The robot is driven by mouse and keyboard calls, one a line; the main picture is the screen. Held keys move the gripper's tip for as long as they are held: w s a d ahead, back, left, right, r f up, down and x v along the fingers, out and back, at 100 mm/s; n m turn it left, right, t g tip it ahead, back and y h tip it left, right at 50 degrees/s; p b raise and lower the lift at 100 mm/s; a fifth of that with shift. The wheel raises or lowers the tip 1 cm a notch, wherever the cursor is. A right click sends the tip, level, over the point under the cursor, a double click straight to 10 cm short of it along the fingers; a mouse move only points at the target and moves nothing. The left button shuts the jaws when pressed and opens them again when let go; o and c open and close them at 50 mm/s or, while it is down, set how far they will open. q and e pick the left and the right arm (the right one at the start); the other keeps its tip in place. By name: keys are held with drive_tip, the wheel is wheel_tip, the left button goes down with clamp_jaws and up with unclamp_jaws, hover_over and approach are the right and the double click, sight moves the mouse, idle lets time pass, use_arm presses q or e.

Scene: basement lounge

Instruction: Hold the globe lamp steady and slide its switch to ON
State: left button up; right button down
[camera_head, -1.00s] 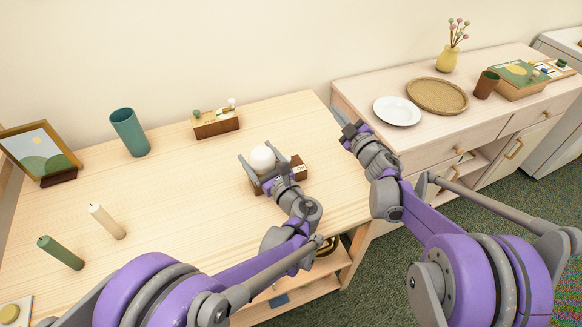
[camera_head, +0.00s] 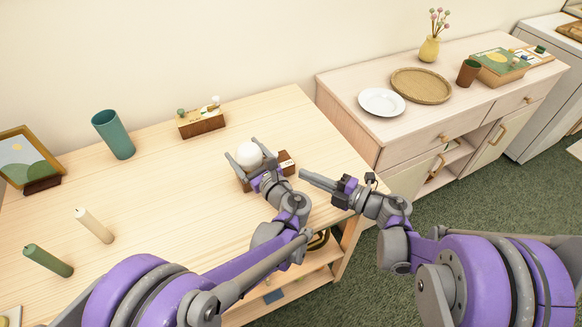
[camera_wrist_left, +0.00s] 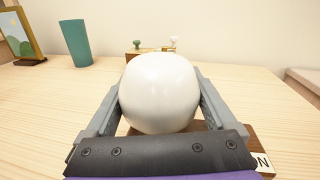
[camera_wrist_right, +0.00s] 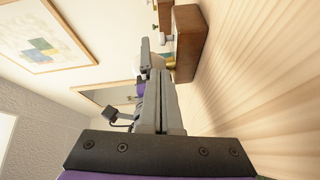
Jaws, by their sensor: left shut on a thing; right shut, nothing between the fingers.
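The globe lamp has a white globe (camera_head: 249,155) on a brown wooden base (camera_head: 286,168) on the light wooden table. My left gripper (camera_head: 256,154) is shut on the globe, a finger on each side; the left wrist view shows the globe (camera_wrist_left: 160,92) between them. A pale label ending in "N" (camera_wrist_left: 262,161) shows at the base's right end. My right gripper (camera_head: 304,175) is shut and empty, its tips just right of the base, with a small gap in the head view. In the right wrist view, its fingers (camera_wrist_right: 157,80) point beside the brown base (camera_wrist_right: 188,42).
A wooden box with small knobs (camera_head: 202,122) and a teal cup (camera_head: 114,135) stand behind. A cream candle (camera_head: 94,225), a green candle (camera_head: 48,261) and a framed picture (camera_head: 27,160) are at left. A cabinet with a white plate (camera_head: 381,102) stands at right.

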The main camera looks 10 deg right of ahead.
sight(288, 167)
drive_tip(key=x, duration=0.9)
drive_tip(key=shift+w+a, duration=0.1)
drive_tip(key=shift+a, duration=0.05)
drive_tip(key=shift+w+d, duration=0.25)
drive_tip(key=shift+d, duration=0.45)
drive_tip(key=shift+w+d, duration=0.2)
drive_tip(key=shift+d, duration=0.55)
drive_tip(key=v, duration=1)
drive_tip(key=shift+a, duration=0.1)
